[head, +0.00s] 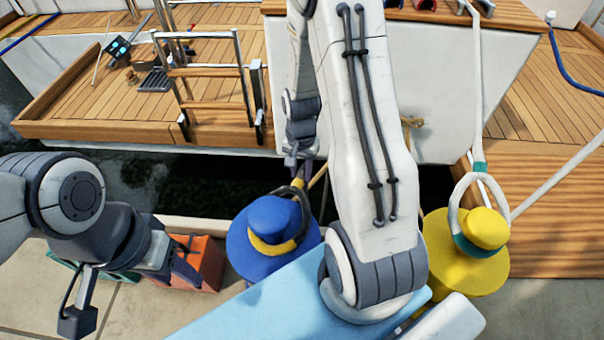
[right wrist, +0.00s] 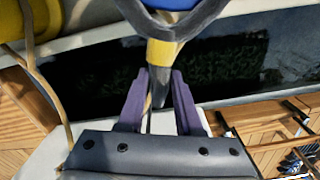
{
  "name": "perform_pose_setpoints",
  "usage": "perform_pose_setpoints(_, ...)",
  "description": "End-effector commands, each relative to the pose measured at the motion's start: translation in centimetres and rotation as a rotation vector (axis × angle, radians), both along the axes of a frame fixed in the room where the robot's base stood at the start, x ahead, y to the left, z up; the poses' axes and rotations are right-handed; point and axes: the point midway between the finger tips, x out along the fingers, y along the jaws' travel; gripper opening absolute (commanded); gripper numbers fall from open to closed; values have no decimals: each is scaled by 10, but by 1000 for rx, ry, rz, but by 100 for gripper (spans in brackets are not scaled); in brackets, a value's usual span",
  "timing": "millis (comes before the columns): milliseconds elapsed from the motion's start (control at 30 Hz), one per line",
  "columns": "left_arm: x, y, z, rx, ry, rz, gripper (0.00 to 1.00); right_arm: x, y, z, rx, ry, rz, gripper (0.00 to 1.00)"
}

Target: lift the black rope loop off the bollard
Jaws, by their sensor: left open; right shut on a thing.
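The blue bollard (head: 252,262) stands on the quay left of my right arm. The black rope loop (head: 304,222) lies around its upper part, with a yellow stretch across the front and a yellow band at the throat. In the right wrist view the loop (right wrist: 207,22) rises from its yellow band (right wrist: 162,53) past the blue bollard (right wrist: 172,4). My right gripper (head: 299,170) is shut on the loop's throat, its purple fingers (right wrist: 158,92) on either side. My left gripper (head: 187,264) is open and empty, low beside the orange box; its fingertips are hard to make out.
An orange box (head: 207,262) and a green box (head: 66,262) stand on the quay at left. A yellow bollard (head: 466,272) with a white rope loop (head: 455,203) stands at right. Beyond a dark water gap is the boat's wooden deck (head: 100,97) with a ladder (head: 208,72).

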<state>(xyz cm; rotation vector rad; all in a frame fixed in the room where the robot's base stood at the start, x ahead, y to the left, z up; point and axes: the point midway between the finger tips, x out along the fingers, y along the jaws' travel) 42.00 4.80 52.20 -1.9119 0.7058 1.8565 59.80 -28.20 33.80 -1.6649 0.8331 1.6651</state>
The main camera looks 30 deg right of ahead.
Motion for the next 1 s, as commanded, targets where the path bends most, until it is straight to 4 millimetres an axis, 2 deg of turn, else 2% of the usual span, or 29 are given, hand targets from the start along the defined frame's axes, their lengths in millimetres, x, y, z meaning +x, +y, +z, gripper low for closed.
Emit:
perform_pose_setpoints(500,0,0,17,0,0,0,50,0,0,13,-1,-1,-1,0)
perform_pose_setpoints(1000,0,0,18,0,0,0,50,-2,4,13,0,-3,0,0)
